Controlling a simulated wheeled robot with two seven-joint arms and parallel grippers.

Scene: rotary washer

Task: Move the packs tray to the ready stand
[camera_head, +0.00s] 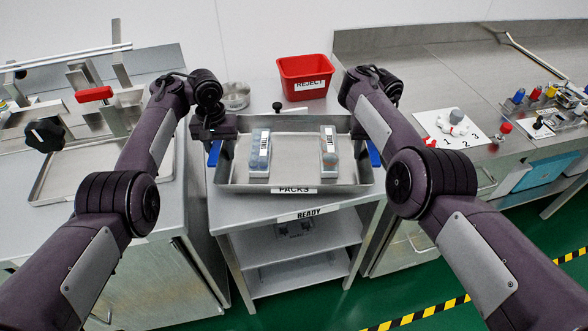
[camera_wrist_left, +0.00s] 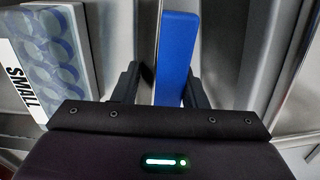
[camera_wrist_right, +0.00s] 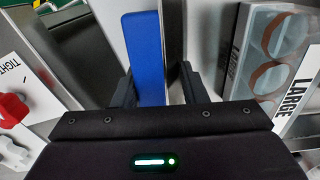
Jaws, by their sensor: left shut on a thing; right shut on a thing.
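The packs tray (camera_head: 232,188), a shallow metal tray labelled PACKS, is over the top of the ready stand (camera_head: 350,208). Whether it touches the stand top is hard to tell. A small pack (camera_head: 260,160) lies in its left half and a large pack (camera_head: 329,160) in its right half. My left gripper (camera_wrist_left: 160,88) is shut on the tray's left blue handle (camera_wrist_left: 178,50). My right gripper (camera_wrist_right: 156,88) is shut on the right blue handle (camera_wrist_right: 143,50). In the head view the handles show at the tray's two ends, partly covered by my grippers.
A red REJECT bin (camera_head: 305,72) and a metal bowl (camera_head: 235,97) stand behind the tray. The left counter holds an empty shallow tray (camera_head: 60,190) and a black knob (camera_head: 45,134). The right counter carries a white numbered board (camera_head: 450,125) and a fixture with coloured knobs (camera_head: 550,112).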

